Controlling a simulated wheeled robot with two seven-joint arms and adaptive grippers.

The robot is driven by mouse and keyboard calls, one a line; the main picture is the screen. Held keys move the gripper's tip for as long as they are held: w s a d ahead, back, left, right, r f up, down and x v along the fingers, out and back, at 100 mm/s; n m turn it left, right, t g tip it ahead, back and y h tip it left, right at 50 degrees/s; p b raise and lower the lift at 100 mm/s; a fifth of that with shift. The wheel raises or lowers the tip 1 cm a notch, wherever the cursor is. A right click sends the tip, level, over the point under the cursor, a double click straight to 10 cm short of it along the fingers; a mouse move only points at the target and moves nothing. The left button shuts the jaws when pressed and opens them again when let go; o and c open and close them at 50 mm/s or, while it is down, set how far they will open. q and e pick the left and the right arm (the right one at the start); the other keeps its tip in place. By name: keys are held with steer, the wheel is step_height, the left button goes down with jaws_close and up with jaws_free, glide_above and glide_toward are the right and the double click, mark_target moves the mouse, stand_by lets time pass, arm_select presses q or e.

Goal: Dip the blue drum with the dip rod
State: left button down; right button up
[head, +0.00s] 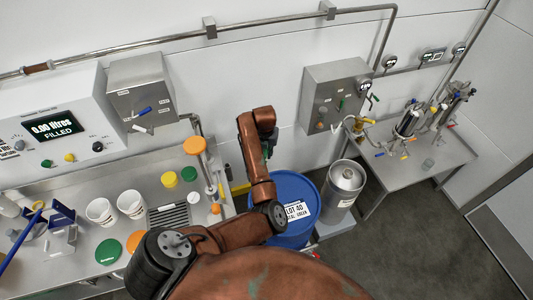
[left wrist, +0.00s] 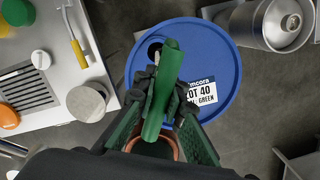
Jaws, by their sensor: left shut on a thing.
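The blue drum (head: 293,235) stands upright on the floor beside the bench, with a white LOT 40 label. Its blue lid (left wrist: 205,100) fills much of the left wrist view, with a dark round opening (left wrist: 155,46) near the upper left rim. My left gripper (left wrist: 165,100) is over the lid, shut on a long green piece that looks like the dip rod (left wrist: 164,85), seen nearly end-on. The rod's lower end is hidden, so I cannot tell whether it is in the opening. In the head view my arm hides most of this gripper. My right gripper is not in view.
A steel bench (head: 85,270) with white cups (head: 131,204), coloured lids and a display unit (head: 52,127) lies left of the drum. A steel keg (head: 343,187) stands close on its right. A steel table (head: 415,165) with fittings is farther right. Grey floor (head: 430,240) is clear in front.

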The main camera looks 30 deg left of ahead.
arm_select(q)
steer(key=shift+f+b, duration=0.9)
steer(key=shift+f, duration=0.45)
steer(key=shift+f+b, duration=1)
steer(key=shift+f, duration=0.8)
steer(key=shift+f+b, duration=1.55)
steer(key=shift+f, duration=0.35)
steer(key=shift+f+b, duration=0.45)
steer(key=shift+f, duration=0.25)
stand_by(0.6)
steer(key=shift+f, duration=0.1)
